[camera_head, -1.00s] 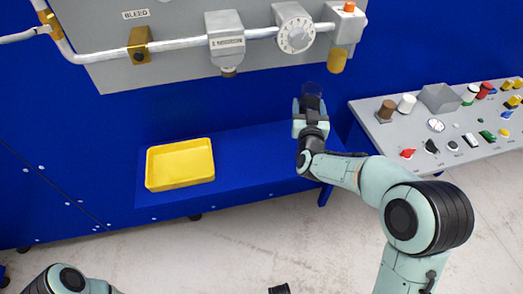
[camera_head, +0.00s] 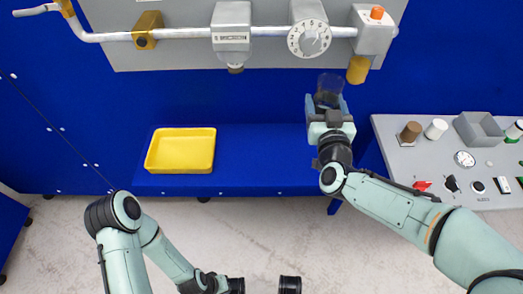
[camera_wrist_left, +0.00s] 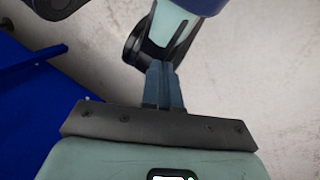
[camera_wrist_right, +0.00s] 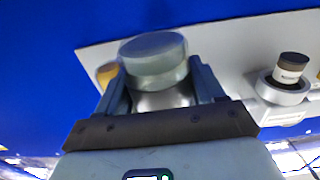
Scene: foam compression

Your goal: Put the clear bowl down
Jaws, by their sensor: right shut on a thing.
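The clear bowl (camera_head: 331,85) is a see-through, round-walled vessel held in front of the blue wall, just left of and below the yellow spout. My right gripper (camera_head: 327,101) is shut on it. In the right wrist view the bowl (camera_wrist_right: 153,62) sits between the two fingers, its round face outward. My left gripper (camera_wrist_left: 163,85) has its fingers together with nothing between them, over the pale floor.
A blue shelf (camera_head: 262,160) runs below, with a yellow tray (camera_head: 180,150) at its left and bare room to the right of it. The yellow spout (camera_head: 358,69) hangs near the bowl. A grey control desk (camera_head: 440,160) with knobs stands at the right. A pipe crosses above.

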